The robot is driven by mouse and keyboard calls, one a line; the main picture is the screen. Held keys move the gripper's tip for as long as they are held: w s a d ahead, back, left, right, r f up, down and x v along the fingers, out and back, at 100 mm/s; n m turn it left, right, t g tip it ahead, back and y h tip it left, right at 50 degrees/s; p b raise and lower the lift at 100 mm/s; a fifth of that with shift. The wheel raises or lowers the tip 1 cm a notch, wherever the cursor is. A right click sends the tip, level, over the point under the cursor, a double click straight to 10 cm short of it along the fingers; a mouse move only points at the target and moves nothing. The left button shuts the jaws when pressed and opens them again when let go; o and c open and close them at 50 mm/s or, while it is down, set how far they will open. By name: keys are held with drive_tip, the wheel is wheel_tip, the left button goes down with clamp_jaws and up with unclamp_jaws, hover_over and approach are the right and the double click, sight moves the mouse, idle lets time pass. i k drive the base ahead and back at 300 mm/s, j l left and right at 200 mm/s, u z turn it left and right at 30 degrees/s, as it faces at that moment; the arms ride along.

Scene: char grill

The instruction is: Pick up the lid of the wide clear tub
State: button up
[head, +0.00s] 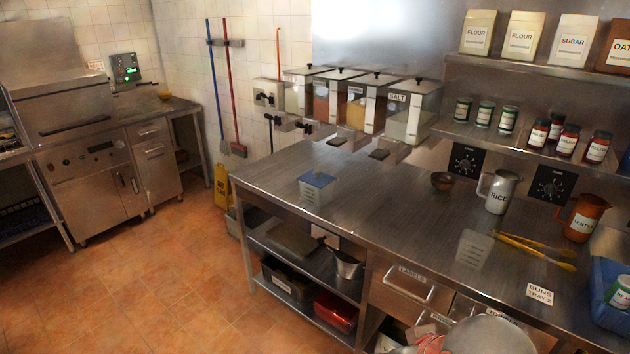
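A small clear tub (313,193) with a blue lid (317,179) stands on the left part of the steel counter (390,190). The lid appears to sit on top of the tub. A flat, pale see-through shape with writing (474,249) is farther right, near the counter's front; I cannot tell whether it is a second clear tub or a lid. Which one is the wide tub is not clear from this view. A rounded grey shape at the bottom edge seems to be part of my arm. My gripper's fingers do not show.
Yellow tongs (535,249), a RICE jug (499,191), an orange-brown jug (584,217), a small bowl (444,181) and a blue bin (606,290) stand to the right. Clear dispensers (410,112) hang behind the counter. The counter between the blue lid and bowl is clear.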

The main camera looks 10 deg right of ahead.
sight(316, 178)
drive_tip(key=i+z, duration=0.2)
drive_tip(key=i, duration=0.25)
drive_tip(key=i+z, duration=0.2)
drive_tip(key=i, duration=0.3)
drive_tip(key=i+j+z, duration=0.25)
drive_tip(key=i, duration=0.2)
drive_tip(key=i+j+z, duration=0.2)
drive_tip(key=i, duration=0.25)
